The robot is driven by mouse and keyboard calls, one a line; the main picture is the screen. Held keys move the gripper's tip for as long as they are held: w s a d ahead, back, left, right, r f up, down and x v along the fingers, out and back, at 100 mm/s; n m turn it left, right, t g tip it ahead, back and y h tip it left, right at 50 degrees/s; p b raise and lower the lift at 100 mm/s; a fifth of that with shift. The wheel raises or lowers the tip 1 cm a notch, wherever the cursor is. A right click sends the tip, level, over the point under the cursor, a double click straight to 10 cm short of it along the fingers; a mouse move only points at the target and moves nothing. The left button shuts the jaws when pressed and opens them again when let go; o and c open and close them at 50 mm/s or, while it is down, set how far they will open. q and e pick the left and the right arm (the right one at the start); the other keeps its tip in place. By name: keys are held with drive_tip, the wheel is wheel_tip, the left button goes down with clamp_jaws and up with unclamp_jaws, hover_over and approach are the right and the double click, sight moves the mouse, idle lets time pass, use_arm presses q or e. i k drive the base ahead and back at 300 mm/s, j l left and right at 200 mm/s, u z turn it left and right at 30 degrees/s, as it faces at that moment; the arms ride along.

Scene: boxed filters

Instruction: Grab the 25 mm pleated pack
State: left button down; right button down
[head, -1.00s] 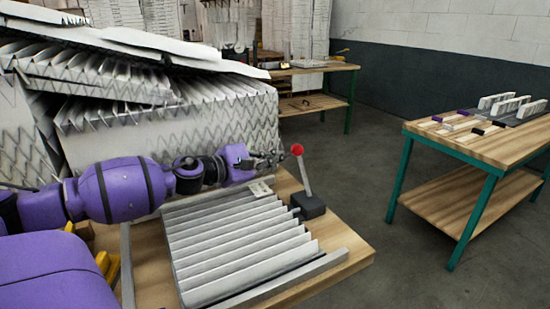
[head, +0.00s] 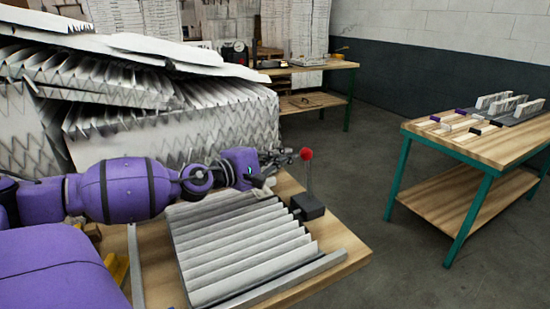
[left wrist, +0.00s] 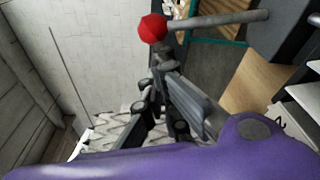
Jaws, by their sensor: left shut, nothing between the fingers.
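A white pleated pack (head: 245,255) lies flat on the near wooden bench, pleats up, against a grey metal strip. No readable label shows its size, so I cannot tell if it is the 25 mm one. Several slim white packs (head: 510,105) stand on the right-hand table. My left gripper (head: 287,154) is shut and empty, above the far edge of the flat pack, close to the red knob (head: 306,154) of a lever. In the left wrist view the red knob (left wrist: 152,28) appears just by the fingertips (left wrist: 158,52); contact is unclear. My right gripper is not in view.
The lever stands on a dark block (head: 307,207) at the bench's back right. Large pleated stacks (head: 170,130) rise behind my left arm. The right-hand table (head: 480,145) also holds small dark and white blocks. Open floor (head: 350,185) lies between the benches.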

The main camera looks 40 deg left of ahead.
sight(229, 243)
drive_tip(key=k+l, duration=0.1)
drive_tip(key=l, duration=0.25)
drive_tip(key=k, duration=0.35)
drive_tip(key=k+l, duration=0.85)
